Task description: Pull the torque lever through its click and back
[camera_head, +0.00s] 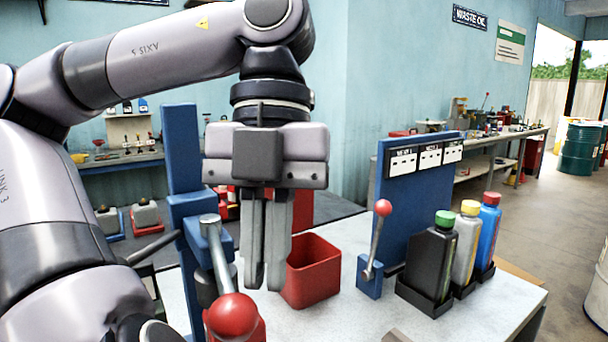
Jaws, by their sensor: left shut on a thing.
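The torque lever (219,262) is a grey bar on a blue post (183,150). It slopes down toward me and ends in a large red knob (232,316) at the bottom of the view. My left gripper (265,285) points straight down, with its two fingers close together and their tips just right of and above that knob. My right gripper is not in view.
A red open bin (312,272) stands right behind the fingers. A smaller red-balled lever (377,235) stands on a blue block before a blue panel (407,213). Black (430,262), grey (466,243) and blue (488,233) bottles stand at right.

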